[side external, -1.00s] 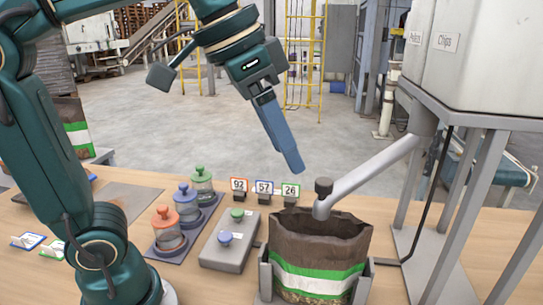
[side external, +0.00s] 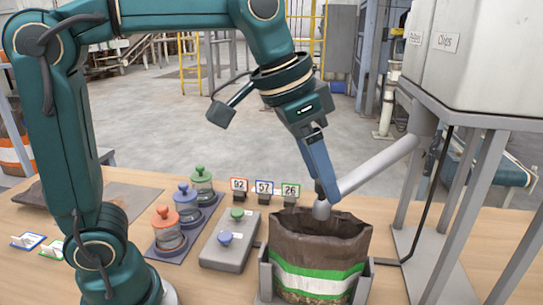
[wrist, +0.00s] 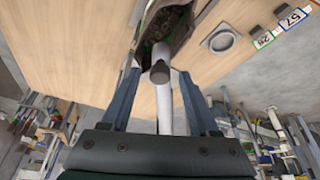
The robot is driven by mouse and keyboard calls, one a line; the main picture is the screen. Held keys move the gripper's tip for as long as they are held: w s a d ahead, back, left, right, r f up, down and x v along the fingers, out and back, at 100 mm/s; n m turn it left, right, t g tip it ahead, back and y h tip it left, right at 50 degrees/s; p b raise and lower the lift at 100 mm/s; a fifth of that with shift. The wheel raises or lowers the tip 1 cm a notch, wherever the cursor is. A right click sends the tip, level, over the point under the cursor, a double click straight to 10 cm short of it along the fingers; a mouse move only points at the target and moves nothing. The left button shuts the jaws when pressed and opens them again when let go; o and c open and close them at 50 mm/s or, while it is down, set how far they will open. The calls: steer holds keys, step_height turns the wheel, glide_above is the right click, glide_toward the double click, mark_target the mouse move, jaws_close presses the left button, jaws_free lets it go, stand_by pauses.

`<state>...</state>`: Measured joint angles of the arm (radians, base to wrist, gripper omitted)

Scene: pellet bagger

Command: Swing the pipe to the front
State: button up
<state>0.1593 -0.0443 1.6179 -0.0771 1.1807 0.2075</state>
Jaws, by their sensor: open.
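The pipe (side external: 372,168) is a pale grey tube that runs from the hopper down to an elbow over the open bag (side external: 318,250). The bag is brown with green and white bands and stands upright in a grey holder (side external: 264,276). My gripper (side external: 332,192) is at the pipe's lower end, and its blue fingers hide the dark knob there. In the wrist view the fingers of my gripper (wrist: 160,85) are apart, with the round knob (wrist: 159,73) and the pipe (wrist: 165,108) between them. I cannot tell whether either finger touches.
A grey box (side external: 230,242) with a green and a blue button stands left of the bag. Lidded jars (side external: 168,232) stand in a tray farther left. Number cards 92, 57 and 26 (side external: 290,192) stand behind. The hopper (side external: 470,55) on its metal frame is at the right.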

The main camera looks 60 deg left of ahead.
jaws_close()
stand_by(1.4)
